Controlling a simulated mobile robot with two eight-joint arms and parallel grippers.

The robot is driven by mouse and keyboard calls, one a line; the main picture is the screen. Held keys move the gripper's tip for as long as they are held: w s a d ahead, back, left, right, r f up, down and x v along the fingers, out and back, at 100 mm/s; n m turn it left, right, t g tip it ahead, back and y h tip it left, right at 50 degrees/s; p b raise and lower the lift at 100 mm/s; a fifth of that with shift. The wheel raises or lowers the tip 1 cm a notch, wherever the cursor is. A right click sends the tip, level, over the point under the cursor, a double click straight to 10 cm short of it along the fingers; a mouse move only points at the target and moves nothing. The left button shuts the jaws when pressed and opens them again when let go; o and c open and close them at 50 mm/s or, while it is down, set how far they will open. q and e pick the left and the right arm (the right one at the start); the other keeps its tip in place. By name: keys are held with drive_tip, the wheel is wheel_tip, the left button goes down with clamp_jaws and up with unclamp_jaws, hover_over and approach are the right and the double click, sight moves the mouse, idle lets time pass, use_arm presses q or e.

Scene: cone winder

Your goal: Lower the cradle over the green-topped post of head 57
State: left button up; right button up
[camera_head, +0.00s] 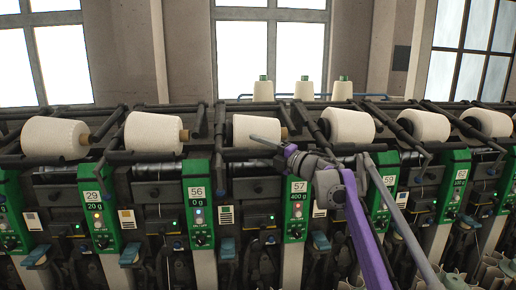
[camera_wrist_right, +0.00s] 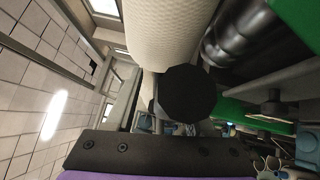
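Head 57's green panel (camera_head: 297,210) tops a pale post and shows "57" and "400 g" in the head view. A cream cone (camera_head: 254,132) lies above and left of it, between dark cradle arms (camera_head: 309,122). My right gripper (camera_head: 275,146) is at the right end of this cone, above the panel. Its finger spacing is unclear. In the right wrist view a cream textured cone (camera_wrist_right: 172,32) and a dark round end cap (camera_wrist_right: 188,94) are close ahead; any contact is hidden. My left gripper is out of view.
Neighbouring head 56 (camera_head: 197,203) stands left, with other green panels along the row. Another cone (camera_head: 347,125) lies to the right. Several green-tipped cones stand behind, including one (camera_head: 303,89) in the middle. Dark rails and arms crowd the machine top.

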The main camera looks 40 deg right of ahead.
drive_tip(key=shift+o, duration=0.6)
wheel_tip(320, 180, up, 10)
drive_tip(key=p, duration=0.2)
drive_tip(key=shift+s+r, duration=0.25)
drive_tip(key=shift+s, duration=0.05)
drive_tip(key=shift+s+f, duration=0.1)
drive_tip(key=shift+f, duration=0.05)
